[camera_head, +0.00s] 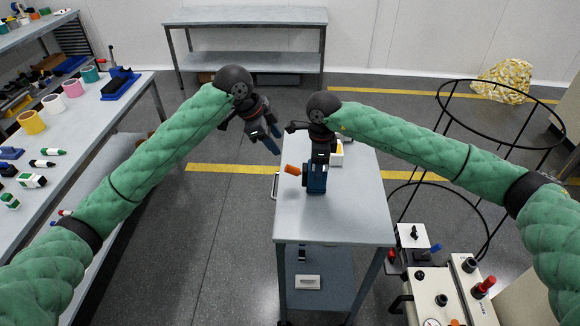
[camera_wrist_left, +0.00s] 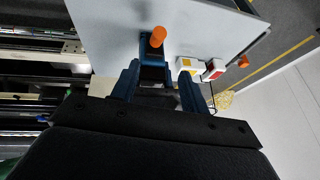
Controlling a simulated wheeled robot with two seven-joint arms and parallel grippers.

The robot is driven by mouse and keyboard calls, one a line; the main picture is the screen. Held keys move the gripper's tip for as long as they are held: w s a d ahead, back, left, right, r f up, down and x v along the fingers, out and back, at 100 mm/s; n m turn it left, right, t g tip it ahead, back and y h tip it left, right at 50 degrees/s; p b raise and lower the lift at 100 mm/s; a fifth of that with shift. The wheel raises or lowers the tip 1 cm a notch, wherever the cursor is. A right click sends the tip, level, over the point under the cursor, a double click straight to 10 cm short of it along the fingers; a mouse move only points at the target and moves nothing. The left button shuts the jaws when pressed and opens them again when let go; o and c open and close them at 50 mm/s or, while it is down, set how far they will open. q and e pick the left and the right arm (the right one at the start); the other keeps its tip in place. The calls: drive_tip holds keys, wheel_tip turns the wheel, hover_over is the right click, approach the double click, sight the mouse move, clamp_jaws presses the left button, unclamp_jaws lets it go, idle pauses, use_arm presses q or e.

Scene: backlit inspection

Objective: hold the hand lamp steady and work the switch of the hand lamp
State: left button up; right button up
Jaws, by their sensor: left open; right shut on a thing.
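The hand lamp shows as an orange cylindrical end (camera_head: 292,170) sticking out to the left of my right gripper (camera_head: 316,187), low over the small table. My right gripper points down with its blue fingers shut on the lamp and hides most of its body. In the left wrist view the orange end (camera_wrist_left: 157,37) shows above a dark blue part, beyond and between my left fingers. My left gripper (camera_head: 270,143) is open and empty, up and left of the lamp and apart from it. I cannot make out the switch.
The small grey table (camera_head: 335,226) bears a white box with yellow (camera_head: 337,155) behind my right gripper; a white-and-red box (camera_wrist_left: 215,70) stands beside it. A long workbench (camera_head: 110,103) stands left, a white machine (camera_head: 440,290) at front right. The table's front is clear.

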sight(289, 167)
drive_tip(key=shift+f, duration=0.2)
use_arm(q)
drive_tip(key=shift+m, duration=0.7)
drive_tip(key=x, duration=0.8)
drive_tip(key=a+x, duration=0.1)
drive_tip(key=x, duration=0.3)
drive_tip(key=shift+s+f, duration=0.3)
clamp_jaws()
